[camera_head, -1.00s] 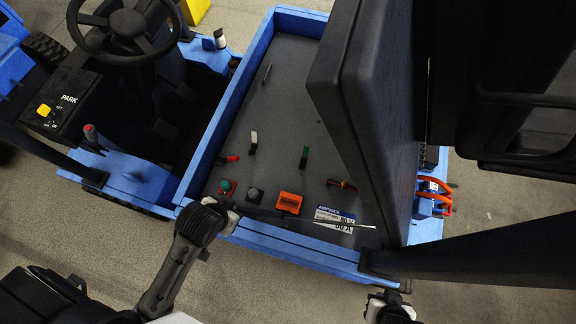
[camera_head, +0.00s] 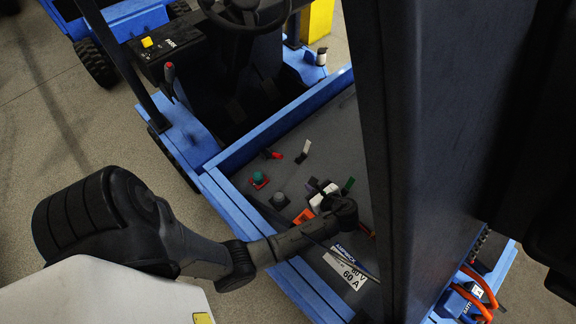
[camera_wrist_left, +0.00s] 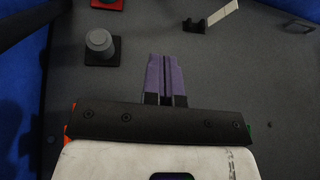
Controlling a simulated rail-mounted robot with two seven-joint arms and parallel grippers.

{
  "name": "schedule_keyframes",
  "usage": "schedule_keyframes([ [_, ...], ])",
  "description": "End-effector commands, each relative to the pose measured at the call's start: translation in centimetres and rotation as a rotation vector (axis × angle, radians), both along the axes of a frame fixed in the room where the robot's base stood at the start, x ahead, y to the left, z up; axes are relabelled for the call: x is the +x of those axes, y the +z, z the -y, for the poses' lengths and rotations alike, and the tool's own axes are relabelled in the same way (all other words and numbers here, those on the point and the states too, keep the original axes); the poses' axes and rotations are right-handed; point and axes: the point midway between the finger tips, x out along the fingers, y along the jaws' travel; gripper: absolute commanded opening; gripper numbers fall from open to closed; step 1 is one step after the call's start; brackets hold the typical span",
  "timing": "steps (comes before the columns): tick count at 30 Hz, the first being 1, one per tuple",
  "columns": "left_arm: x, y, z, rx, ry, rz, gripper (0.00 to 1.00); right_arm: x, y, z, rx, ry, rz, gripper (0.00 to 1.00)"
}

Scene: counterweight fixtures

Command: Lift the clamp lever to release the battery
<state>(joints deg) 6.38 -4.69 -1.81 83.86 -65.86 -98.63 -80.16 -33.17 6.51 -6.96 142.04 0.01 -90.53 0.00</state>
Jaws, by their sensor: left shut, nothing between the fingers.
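My left gripper (camera_head: 318,187) is shut and empty above the grey panel (camera_head: 325,127). In the left wrist view its purple fingers (camera_wrist_left: 166,80) are together over bare panel, right of a grey round knob (camera_wrist_left: 100,43). The orange block (camera_head: 303,216) is partly hidden by the gripper. I cannot tell which part is the clamp lever. My right gripper is not in view.
A green button on a red base (camera_head: 258,179) sits left of the gripper. A blue rim (camera_head: 235,211) borders the panel. A tall dark panel (camera_head: 425,150) rises close on the right. A white label (camera_head: 345,267) and orange cables (camera_head: 480,287) are nearer.

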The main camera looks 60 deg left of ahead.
Motion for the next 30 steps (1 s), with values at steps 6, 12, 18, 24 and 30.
schedule_keyframes([
  [6,-0.3,-0.3,-0.5,0.045,-0.047,-0.146,0.00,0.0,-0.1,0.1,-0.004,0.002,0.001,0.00],
  [12,-0.7,-1.2,-2.7,0.051,-0.050,-0.158,0.00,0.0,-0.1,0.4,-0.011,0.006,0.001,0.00],
  [18,-1.2,-2.8,-6.1,0.049,-0.049,-0.156,0.00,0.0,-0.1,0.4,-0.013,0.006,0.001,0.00],
  [24,-1.7,-4.3,-9.3,0.048,-0.050,-0.155,0.00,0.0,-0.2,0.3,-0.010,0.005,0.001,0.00],
  [30,-1.9,-3.4,-11.6,0.048,-0.050,-0.153,0.00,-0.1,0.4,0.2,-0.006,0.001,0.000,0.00],
])
